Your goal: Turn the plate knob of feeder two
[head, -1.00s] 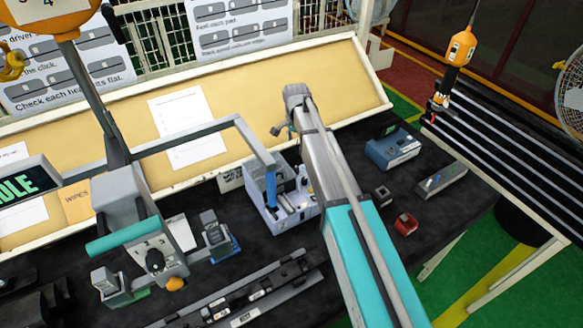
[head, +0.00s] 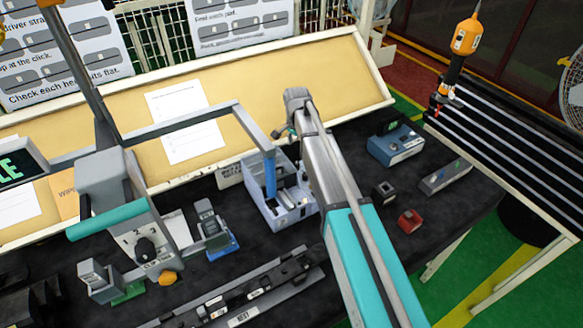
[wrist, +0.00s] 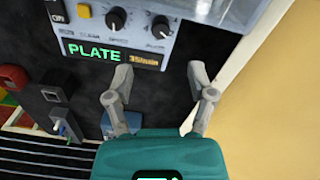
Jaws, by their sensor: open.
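In the wrist view, a grey-blue control box fills the top. It has a dark strip with a green PLATE display (wrist: 95,52) and amber characters beside it. Two black knobs show on its face, a left knob (wrist: 116,19) and a right knob (wrist: 161,27). My gripper (wrist: 160,74) is open and empty, its fingers apart below the box and not touching either knob. No feeder number can be read. My fingers are not clear there.
A black block (head: 385,189), a red block (head: 410,221) and a blue box (head: 396,148) stand right of my arm. A tan board (head: 340,80) rises behind. A grey stand with a teal bar (head: 108,222) is at left.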

